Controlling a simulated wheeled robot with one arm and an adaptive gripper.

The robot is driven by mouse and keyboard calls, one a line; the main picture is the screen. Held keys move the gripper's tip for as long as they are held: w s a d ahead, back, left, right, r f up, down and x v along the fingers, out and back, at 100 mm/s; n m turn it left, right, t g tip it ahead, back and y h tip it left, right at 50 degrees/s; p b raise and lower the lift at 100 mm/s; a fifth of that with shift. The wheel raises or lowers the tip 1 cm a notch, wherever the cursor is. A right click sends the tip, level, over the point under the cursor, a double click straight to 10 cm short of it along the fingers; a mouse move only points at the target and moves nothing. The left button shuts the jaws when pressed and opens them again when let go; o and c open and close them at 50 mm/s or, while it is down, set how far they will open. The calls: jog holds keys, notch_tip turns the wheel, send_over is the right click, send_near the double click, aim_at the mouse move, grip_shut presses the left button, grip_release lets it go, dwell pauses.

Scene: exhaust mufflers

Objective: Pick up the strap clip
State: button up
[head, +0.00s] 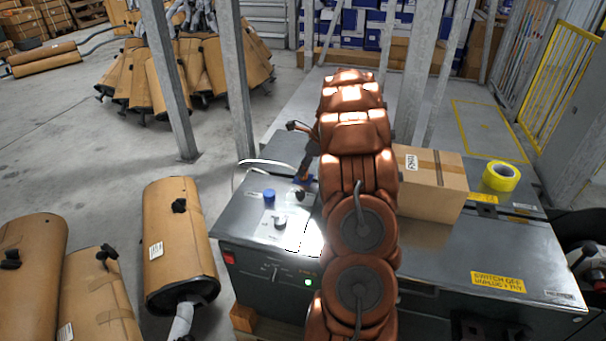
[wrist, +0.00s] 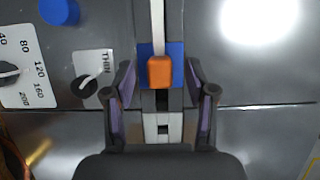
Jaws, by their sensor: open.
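A small orange block (wrist: 160,71), which looks like the strap clip, sits on a blue block (wrist: 176,49) on the machine top in the wrist view. A white strip (wrist: 158,20) runs up the picture from it. My gripper (wrist: 160,78) is open, with one finger on each side of the orange block and a visible gap on both sides. The fingers look empty. In the head view my gripper (head: 303,175) is low over the machine top, beside my arm.
The grey machine (head: 440,255) carries a blue knob (head: 269,195), a dial panel (wrist: 28,70), a cardboard box (head: 430,185) and a yellow tape roll (head: 501,176). A white strap loop (head: 260,162) rises beside the gripper. Wrapped mufflers (head: 178,240) stand at left.

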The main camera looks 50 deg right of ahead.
jog(key=shift+w+a+f, duration=0.15)
jog(key=shift+w+f, duration=0.05)
jog(key=shift+f, duration=0.35)
jog(key=shift+c, duration=0.3)
grip_shut()
